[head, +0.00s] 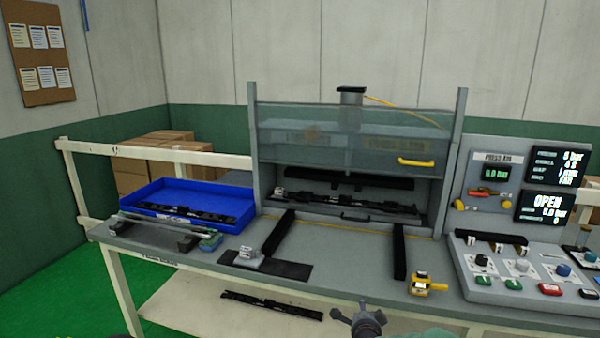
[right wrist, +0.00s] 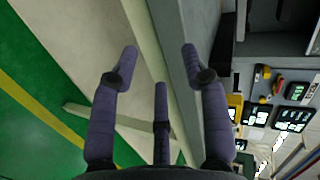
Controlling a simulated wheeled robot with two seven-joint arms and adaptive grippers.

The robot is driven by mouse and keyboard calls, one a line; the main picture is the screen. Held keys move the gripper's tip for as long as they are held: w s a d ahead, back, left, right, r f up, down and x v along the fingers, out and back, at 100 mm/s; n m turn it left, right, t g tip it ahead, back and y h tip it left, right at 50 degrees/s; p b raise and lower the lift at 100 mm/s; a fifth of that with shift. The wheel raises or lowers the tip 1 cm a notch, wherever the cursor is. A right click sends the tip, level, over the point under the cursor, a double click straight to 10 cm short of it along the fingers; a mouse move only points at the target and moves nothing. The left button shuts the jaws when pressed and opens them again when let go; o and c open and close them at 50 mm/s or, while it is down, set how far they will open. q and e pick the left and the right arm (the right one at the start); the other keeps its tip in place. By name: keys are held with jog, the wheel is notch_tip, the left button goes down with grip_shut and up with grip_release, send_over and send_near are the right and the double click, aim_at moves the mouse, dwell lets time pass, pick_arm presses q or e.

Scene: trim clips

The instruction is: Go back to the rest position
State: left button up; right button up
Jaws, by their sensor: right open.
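My right gripper (head: 360,318) shows at the bottom of the head view, in front of the bench's front edge. In the right wrist view the right gripper (right wrist: 155,85) has its fingers spread apart and nothing between them. Below and beyond the fingers are the bench edge (right wrist: 180,70), the pale lower shelf and the green floor. My left gripper does not show in the head view.
The workbench (head: 340,270) carries a press (head: 350,140) with a raised clear guard, a blue tray (head: 185,190), a yellow device (head: 428,284) and a control panel (head: 520,280) at right. A black strip (head: 270,305) lies on the lower shelf. Free room lies before the bench.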

jog(key=s+a+f+n+g+y, duration=0.2)
jog(key=s+a+f+n+g, duration=0.15)
jog(key=s+f, duration=0.6)
jog(key=s+a+f+n+g+y, duration=0.25)
jog(key=s+f+n, duration=0.25)
jog(key=s+f, duration=0.5)
jog(key=s+a+f+n+g+y, duration=0.1)
jog(key=s+a+f+n+g, duration=0.1)
jog(key=s, duration=0.9)
jog(key=s+a+f+n+g+y+p, duration=0.1)
jog(key=s+f+n+g, duration=0.3)
jog(key=s, duration=0.8)
jog(key=shift+a+f+g, duration=0.4)
jog(key=shift+a+f, duration=0.05)
